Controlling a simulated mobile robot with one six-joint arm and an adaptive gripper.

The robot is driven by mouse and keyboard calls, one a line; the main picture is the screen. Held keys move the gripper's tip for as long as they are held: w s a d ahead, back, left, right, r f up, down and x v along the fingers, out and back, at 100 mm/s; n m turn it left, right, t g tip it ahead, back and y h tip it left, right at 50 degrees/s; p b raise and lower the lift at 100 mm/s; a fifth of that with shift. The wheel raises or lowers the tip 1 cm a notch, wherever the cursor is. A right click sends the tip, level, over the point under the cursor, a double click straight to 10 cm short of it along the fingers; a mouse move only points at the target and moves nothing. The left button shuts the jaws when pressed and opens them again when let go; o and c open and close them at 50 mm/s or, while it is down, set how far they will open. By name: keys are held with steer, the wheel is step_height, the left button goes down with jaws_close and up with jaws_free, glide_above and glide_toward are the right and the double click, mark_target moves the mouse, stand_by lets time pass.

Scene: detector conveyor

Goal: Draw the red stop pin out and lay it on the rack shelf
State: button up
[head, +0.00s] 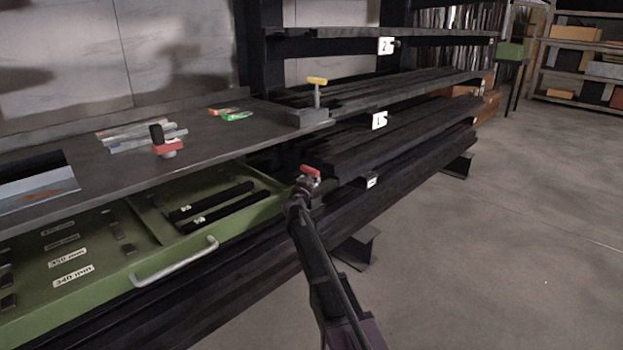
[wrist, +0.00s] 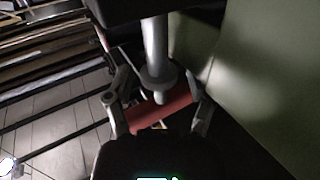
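The red stop pin shows its red crossbar handle (head: 309,170) at the end of my arm in the head view, in front of the lower rack beams. In the wrist view, the red handle (wrist: 165,109) lies slightly tilted, with the grey shaft (wrist: 155,45) and its collar running up toward a dark block. The shaft's far end is hidden. My gripper (wrist: 160,113) is open, its fingers spread to either side of the handle. I cannot tell whether they touch its ends. The rack shelf (head: 350,100) is above and behind, marked with a white tag.
A yellow-handled pin (head: 317,88) stands in a block at the bench corner. A black-and-red item (head: 164,147) stands on the grey bench (head: 70,195). An open green drawer (head: 150,262) is at the left, close beside my gripper. The floor at right is clear.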

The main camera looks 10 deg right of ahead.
mark_target(309, 173)
jaws_close()
steer(key=shift+r, duration=0.15)
step_height(309, 173, up, 3)
steer(key=p, duration=0.3)
steer(key=shift+r+p, duration=0.15)
steer(key=shift+p, duration=0.15)
steer(key=s+a+r+p, duration=0.1)
steer(key=s, duration=1.5)
steer(key=shift+a+r, duration=0.2)
steer(key=shift+a, duration=0.05)
steer(key=shift+r, duration=0.1)
steer(key=shift+r+p, duration=0.2)
steer(key=shift+p, duration=0.25)
step_height(309, 173, up, 38)
steer(key=p, duration=3.7)
steer(key=shift+f+p, duration=0.2)
steer(key=shift+p, duration=0.15)
